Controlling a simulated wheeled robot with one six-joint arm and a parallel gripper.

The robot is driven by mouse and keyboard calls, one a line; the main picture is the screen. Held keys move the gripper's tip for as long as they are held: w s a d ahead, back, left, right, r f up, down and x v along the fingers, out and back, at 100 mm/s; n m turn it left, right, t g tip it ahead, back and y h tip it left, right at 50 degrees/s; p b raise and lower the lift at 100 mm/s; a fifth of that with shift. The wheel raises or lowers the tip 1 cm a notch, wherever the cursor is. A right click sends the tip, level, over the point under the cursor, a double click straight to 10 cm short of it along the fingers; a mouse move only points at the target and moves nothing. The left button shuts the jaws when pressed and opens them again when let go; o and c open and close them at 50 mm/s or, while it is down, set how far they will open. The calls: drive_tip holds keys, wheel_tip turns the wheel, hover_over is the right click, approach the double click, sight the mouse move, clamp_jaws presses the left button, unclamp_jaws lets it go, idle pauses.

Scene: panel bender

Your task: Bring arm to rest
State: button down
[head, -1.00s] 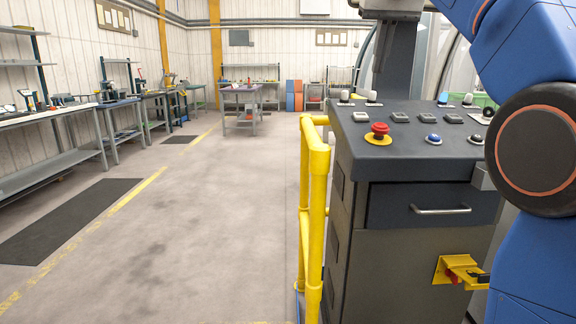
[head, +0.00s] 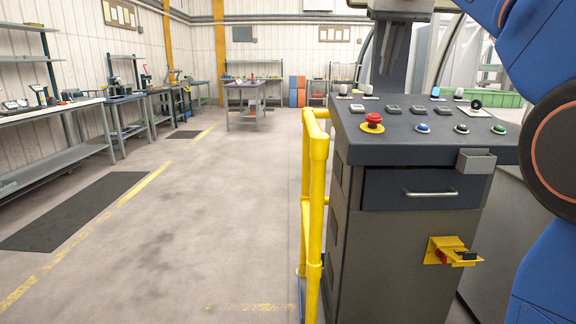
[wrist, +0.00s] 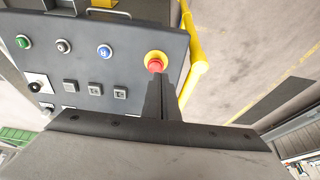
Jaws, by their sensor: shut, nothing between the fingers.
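My gripper (wrist: 157,80) shows in the wrist view with its dark fingers together and nothing between them. Its tips overlap the lower edge of the red emergency-stop button (wrist: 155,64) in the picture; I cannot tell the gap. The dark control console (head: 400,160) stands to the left of the arm.
A yellow guard rail (head: 316,200) stands along the console's left side. A yellow switch bracket (head: 452,251) juts from the console front, below a drawer (head: 425,188). Workbenches (head: 55,110) line the left wall. The floor (head: 220,190) between is clear.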

drive_tip(key=s+d+f, duration=0.1)
drive_tip(key=s+f, duration=1)
drive_tip(key=f, duration=0.5)
drive_tip(key=s+d+f, duration=0.2)
drive_tip(key=s+f, duration=0.9)
drive_tip(key=f, duration=0.5)
drive_tip(key=s+d+f, duration=0.2)
drive_tip(key=s+f, duration=1)
drive_tip(key=f, duration=0.3)
drive_tip(key=shift+f, duration=0.4)
drive_tip(key=c, duration=2.5)
unclamp_jaws()
drive_tip(key=shift+d, duration=0.1)
